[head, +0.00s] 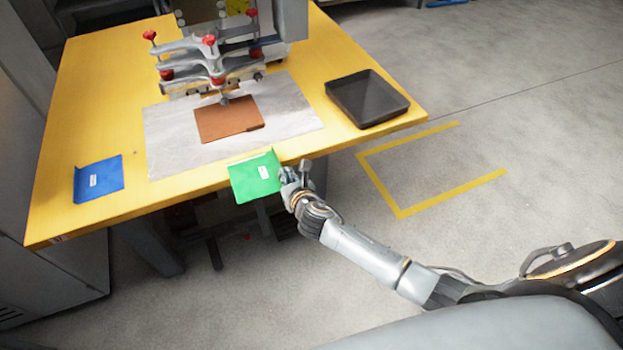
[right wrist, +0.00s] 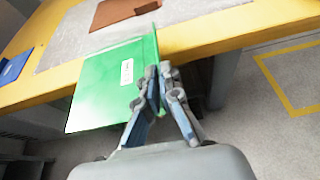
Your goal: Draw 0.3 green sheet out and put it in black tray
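The green sheet (head: 254,178) with a small white label lies at the table's front edge, sticking out past it. In the right wrist view the green sheet (right wrist: 110,85) fills the left half, with a raised lip along its right side. My right gripper (head: 292,174) is at the sheet's right edge; in the wrist view its fingers (right wrist: 160,80) are closed together on that lip. The black tray (head: 367,126) stands empty at the right end of the table. My left gripper is not in view.
A blue sheet (head: 98,179) lies at the table's left front. A brown plate (head: 229,119) rests on a grey mat (head: 165,150) under a clamp machine (head: 212,60) with red knobs. The yellow table (head: 85,95) is bare between mat and tray.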

